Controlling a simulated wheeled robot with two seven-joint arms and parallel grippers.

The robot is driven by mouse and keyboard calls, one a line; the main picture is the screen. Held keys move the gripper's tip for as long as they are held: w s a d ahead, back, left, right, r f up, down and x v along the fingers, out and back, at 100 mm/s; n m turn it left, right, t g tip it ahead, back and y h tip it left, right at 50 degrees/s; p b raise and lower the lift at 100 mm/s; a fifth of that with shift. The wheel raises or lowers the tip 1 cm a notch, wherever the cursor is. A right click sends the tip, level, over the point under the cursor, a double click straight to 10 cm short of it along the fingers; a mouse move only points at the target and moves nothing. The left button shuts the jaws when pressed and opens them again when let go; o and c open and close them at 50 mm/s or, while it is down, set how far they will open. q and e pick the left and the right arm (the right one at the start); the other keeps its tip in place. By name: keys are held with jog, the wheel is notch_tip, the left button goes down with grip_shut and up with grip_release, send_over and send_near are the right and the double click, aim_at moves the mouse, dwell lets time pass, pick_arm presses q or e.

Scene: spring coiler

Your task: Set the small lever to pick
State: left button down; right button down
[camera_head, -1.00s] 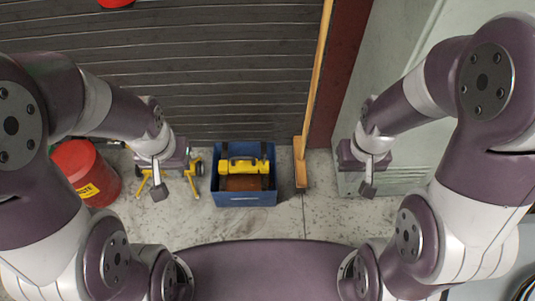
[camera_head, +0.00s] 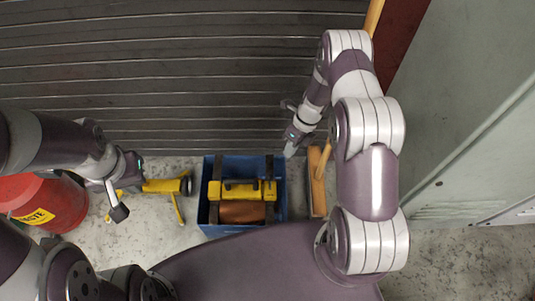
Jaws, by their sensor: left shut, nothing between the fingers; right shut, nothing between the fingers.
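No small lever and no pick marking can be made out in the head view. My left gripper (camera_head: 118,212) is at the left, shut and empty, in front of a yellow stand on the floor. My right gripper (camera_head: 290,152) is shut and empty, pointing down and left, near the upper right corner of a blue crate in the picture. I cannot tell how far above the crate it is.
The blue crate (camera_head: 207,217) holds a yellow-handled tool box (camera_head: 240,190). The yellow stand (camera_head: 165,186) and a red waste bin (camera_head: 52,205) are at left. A wooden broom (camera_head: 317,180) stands right of the crate. A ribbed shutter (camera_head: 180,80) is behind; a pale cabinet (camera_head: 470,120) is at right.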

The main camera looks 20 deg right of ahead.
aim_at(270, 181)
jog(key=m, duration=0.3)
jog(key=shift+a+r, duration=0.15)
jog(key=shift+r, duration=0.05)
jog(key=b+x, duration=0.4)
jog(key=x, duration=0.6)
